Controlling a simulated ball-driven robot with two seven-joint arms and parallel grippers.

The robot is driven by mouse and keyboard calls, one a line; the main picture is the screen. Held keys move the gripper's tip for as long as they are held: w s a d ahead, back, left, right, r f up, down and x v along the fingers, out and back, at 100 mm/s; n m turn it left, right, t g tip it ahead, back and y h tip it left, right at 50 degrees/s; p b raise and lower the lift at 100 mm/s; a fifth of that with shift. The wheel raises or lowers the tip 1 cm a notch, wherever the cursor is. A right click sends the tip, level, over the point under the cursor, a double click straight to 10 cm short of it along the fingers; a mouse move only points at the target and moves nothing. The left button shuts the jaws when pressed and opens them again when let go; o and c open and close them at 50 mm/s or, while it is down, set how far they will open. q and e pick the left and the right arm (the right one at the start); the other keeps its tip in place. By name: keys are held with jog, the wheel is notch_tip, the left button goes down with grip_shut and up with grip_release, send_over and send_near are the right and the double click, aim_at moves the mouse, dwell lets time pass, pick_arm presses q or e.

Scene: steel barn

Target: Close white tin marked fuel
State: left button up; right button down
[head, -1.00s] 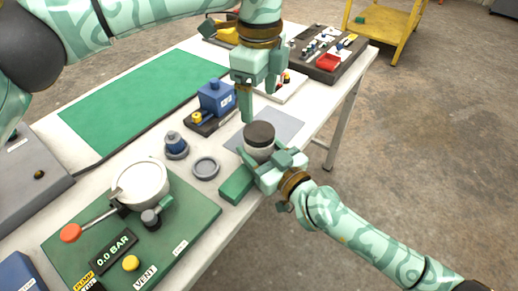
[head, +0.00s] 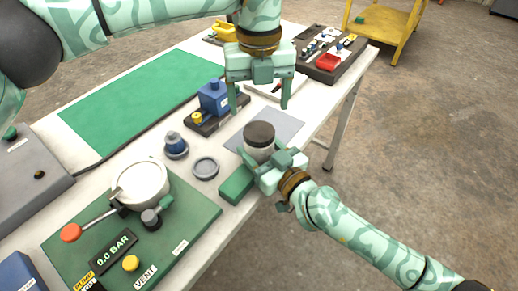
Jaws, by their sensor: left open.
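The white tin (head: 258,155) stands on the grey mat near the table's front edge. A dark brown round lid (head: 260,134) sits on its top; its label cannot be read. My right gripper (head: 262,158) comes from the near side with its fingers on either side of the tin's lower body, shut on it. My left gripper (head: 260,103) is open and empty, pointing down above and just behind the tin. Its two fingers are spread left and right, apart from the lid.
The grey mat (head: 283,124) lies under the tin. Left of it are a grey ring (head: 205,168), a blue-topped small part (head: 175,145) and a blue box (head: 214,97). A green block (head: 236,184) lies at the near edge. A pump board (head: 190,215) fills the near left.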

aim_at(259, 131)
pick_arm(q)
notch_tip(259, 131, down, 7)
dwell(0.4)
jog(key=c, duration=1)
jog(key=m, duration=1.2)
jog(key=o, duration=1.2)
jog(key=shift+r, duration=0.1)
